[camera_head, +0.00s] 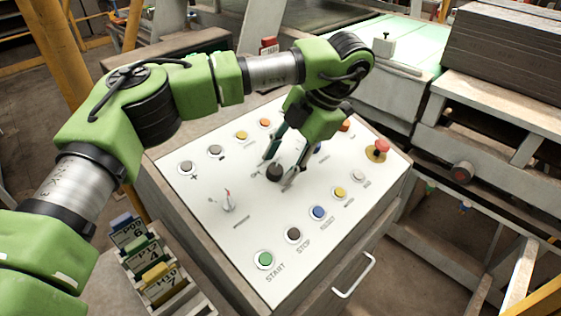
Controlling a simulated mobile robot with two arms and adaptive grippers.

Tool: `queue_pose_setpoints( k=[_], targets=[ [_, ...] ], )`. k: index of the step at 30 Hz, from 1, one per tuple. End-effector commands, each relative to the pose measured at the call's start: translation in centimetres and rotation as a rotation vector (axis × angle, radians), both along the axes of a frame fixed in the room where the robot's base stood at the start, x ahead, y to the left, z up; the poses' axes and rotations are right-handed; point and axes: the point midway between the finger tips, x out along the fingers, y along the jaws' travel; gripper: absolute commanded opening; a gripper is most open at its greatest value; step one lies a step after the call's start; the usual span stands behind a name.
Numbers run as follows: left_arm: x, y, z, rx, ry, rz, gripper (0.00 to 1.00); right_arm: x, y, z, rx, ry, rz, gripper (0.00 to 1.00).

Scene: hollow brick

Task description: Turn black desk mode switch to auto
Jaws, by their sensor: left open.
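The control desk (212,238) has a light sloped panel with buttons and switches. The black mode switch (274,172) is a dark round knob near the panel's middle. My left gripper (279,171) reaches down over the panel from above and is open. One finger shows just behind the knob and the other just to its right. I cannot tell whether either finger touches the knob. The switch's position marks are too small to read and partly hidden by the gripper. My right gripper is not in view.
A light switch with a red mark (229,203) stands left of the black one. A red emergency button (381,147) sits on the right. A green START button (265,259) and several others line the edges. A card rack (165,291) stands at the lower left.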

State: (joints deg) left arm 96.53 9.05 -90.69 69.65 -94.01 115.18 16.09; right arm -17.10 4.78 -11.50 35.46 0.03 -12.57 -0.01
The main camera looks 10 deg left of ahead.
Motion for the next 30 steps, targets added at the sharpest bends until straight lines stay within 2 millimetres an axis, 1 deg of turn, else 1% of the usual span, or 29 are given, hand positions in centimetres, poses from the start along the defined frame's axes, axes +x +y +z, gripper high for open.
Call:
queue_pose_setpoints(
  k=[5,9,15,21,30],
  targets=[
    [0.2,-1.2,2.7,0.0,-0.008,0.0,0.42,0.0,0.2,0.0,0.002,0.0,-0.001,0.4],
    [0.4,-2.5,5.5,0.002,-0.009,0.0,0.42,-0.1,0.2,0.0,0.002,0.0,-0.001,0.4],
    [0.6,-4.1,9.0,0.0,-0.008,0.001,0.42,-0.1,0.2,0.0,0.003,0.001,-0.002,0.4],
    [0.6,-4.7,10.5,0.001,-0.004,0.0,0.42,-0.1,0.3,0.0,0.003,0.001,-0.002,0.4],
    [0.6,-4.8,10.7,-0.001,-0.002,0.0,0.42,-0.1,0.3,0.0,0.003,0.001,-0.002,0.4]
  ],
)
